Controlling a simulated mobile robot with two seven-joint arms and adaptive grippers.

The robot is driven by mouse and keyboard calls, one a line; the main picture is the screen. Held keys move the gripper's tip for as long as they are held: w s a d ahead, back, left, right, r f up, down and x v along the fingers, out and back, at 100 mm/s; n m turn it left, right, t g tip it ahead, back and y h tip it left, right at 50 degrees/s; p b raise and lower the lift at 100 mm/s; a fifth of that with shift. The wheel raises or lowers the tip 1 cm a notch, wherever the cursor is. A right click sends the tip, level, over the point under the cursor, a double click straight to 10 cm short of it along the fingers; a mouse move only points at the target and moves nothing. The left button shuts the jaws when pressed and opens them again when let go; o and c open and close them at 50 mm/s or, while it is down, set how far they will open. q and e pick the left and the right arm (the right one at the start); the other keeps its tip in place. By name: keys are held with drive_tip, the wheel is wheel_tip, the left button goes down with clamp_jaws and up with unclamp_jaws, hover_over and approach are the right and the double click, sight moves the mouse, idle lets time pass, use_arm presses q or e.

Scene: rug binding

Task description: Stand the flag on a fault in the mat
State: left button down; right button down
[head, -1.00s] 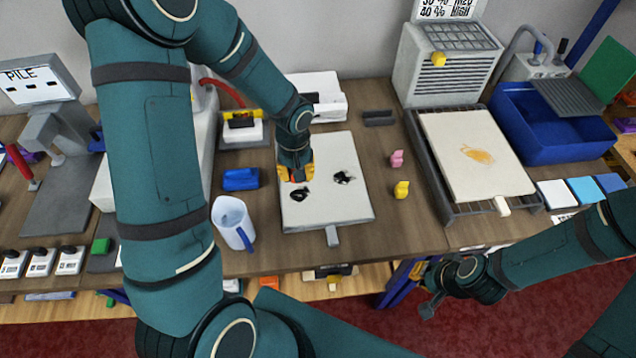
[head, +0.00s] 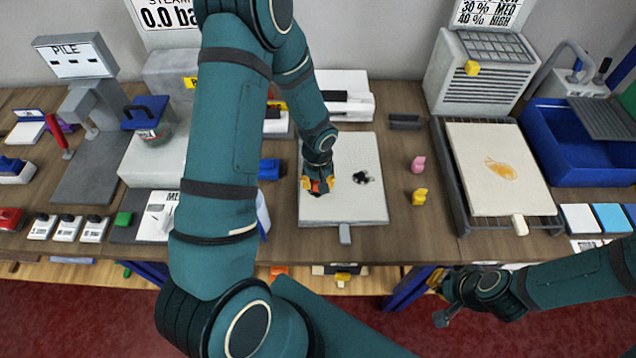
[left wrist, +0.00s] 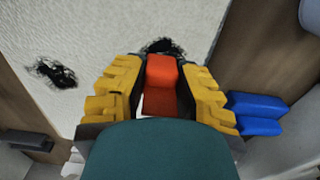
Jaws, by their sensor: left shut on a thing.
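The pale mat (head: 350,212) lies on the bench with two black, frayed faults. One fault (head: 363,177) is clear at the mat's right; it also shows in the left wrist view (left wrist: 52,73). The other (left wrist: 162,46) lies just beyond the held piece in the wrist view and is mostly hidden by my gripper in the head view. My left gripper (head: 318,185) points down over the mat's left part, shut on an orange-red block, seemingly the flag (left wrist: 161,72). Whether it touches the mat is unclear. My right gripper (head: 438,298) is empty, its fingers apart, before the bench edge.
A blue block (head: 268,169) lies left of the mat. A pink figure (head: 418,163) and a yellow one (head: 420,196) stand to its right. Beyond are a rack with a stained pale panel (head: 480,195) and a blue tub (head: 565,165).

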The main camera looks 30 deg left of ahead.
use_arm(q)
drive_tip(key=shift+f, duration=0.45)
drive_tip(key=shift+f, duration=0.1)
drive_tip(key=c, duration=0.8)
unclamp_jaws()
drive_tip(key=shift+c, duration=0.2)
